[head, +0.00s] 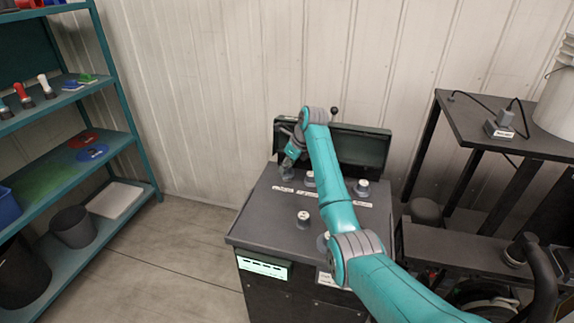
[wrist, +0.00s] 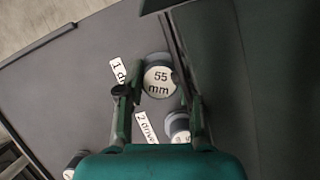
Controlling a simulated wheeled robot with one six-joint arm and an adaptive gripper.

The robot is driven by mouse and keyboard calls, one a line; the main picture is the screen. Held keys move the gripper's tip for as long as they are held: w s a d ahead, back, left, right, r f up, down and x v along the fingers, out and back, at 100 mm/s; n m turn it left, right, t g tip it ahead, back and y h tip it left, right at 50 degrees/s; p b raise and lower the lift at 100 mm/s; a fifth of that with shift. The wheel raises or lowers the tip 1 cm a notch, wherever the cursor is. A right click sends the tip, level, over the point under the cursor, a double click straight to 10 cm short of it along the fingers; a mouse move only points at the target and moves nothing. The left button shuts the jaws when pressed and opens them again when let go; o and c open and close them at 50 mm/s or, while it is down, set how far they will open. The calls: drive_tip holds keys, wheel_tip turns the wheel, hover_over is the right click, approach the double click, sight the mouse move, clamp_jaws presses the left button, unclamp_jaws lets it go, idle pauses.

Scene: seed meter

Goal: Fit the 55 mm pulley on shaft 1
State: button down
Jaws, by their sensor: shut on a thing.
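The 55 mm pulley (wrist: 160,81) has a pale round face marked "55 mm" and lies between the fingertips of my gripper (wrist: 157,92). My gripper is shut on it, close to the label starting with "1" (wrist: 118,72). In the head view my gripper (head: 287,172) is low over the back left of the dark machine top (head: 262,218), near the left label (head: 282,189). Shaft 1 itself is hidden, and I cannot tell whether the pulley is around it.
Another pulley (wrist: 178,124) stands beside the label starting with "2" (wrist: 146,128). Pulleys also stand at the back right (head: 362,188) and front (head: 303,218) of the machine top. An open lid (head: 350,146) rises behind. A shelf rack (head: 130,130) stands left.

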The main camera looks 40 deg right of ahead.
drive_tip(key=shift+f, duration=0.9)
idle(0.4)
drive_tip(key=c, duration=0.7)
unclamp_jaws()
drive_tip(key=v, duration=1.2)
